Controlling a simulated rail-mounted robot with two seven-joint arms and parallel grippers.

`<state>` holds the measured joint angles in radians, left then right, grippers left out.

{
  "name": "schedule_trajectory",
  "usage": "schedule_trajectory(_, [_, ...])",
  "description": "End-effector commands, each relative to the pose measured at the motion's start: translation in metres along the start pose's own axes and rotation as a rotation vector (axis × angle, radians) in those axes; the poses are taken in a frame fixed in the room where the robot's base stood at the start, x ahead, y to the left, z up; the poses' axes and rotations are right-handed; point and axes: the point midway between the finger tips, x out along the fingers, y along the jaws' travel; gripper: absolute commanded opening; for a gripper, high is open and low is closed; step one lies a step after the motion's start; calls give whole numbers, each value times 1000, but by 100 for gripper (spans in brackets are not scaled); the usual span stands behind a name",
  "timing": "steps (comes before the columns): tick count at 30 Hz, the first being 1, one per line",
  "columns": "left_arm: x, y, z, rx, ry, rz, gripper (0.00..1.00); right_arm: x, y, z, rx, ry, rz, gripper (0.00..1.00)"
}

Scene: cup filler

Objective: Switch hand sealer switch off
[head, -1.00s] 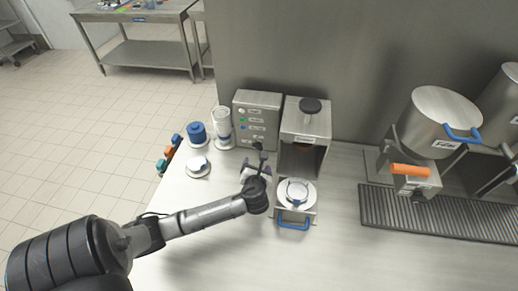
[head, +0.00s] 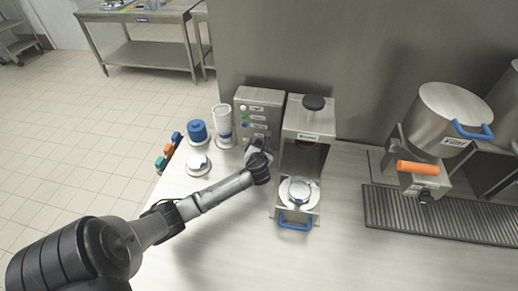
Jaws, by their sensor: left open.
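A grey control box (head: 262,103) with a column of small labelled switches and buttons on its front stands against the back wall. The hand sealer (head: 308,128) stands right of it, with a dark round knob on top and a blue-handled drawer (head: 296,222) pulled out at the front. My left gripper (head: 256,143) is at the lower front of the control box, over its lower switches. It hides part of that panel, and I cannot tell if it touches a switch. Its jaws are open with nothing seen between them. My right gripper is out of view.
Blue lids (head: 196,131), a clear tube of white cups (head: 222,125) and a small white round holder (head: 198,164) stand left of the box. A large steel filler pot (head: 448,115) with an orange handle stands right, behind a drain grate (head: 440,215). The front counter is clear.

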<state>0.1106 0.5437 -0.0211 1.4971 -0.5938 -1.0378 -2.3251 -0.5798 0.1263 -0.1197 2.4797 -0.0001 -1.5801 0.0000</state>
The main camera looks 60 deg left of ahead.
Motion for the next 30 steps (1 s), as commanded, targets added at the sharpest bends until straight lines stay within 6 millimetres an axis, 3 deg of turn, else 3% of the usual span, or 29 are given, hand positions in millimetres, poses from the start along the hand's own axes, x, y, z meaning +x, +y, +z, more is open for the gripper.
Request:
schedule_trajectory(14, [9, 0, 0, -1, 0, -1, 77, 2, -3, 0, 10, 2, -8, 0])
schedule_trajectory(30, [9, 0, 0, 0, 0, -1, 27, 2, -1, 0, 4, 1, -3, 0])
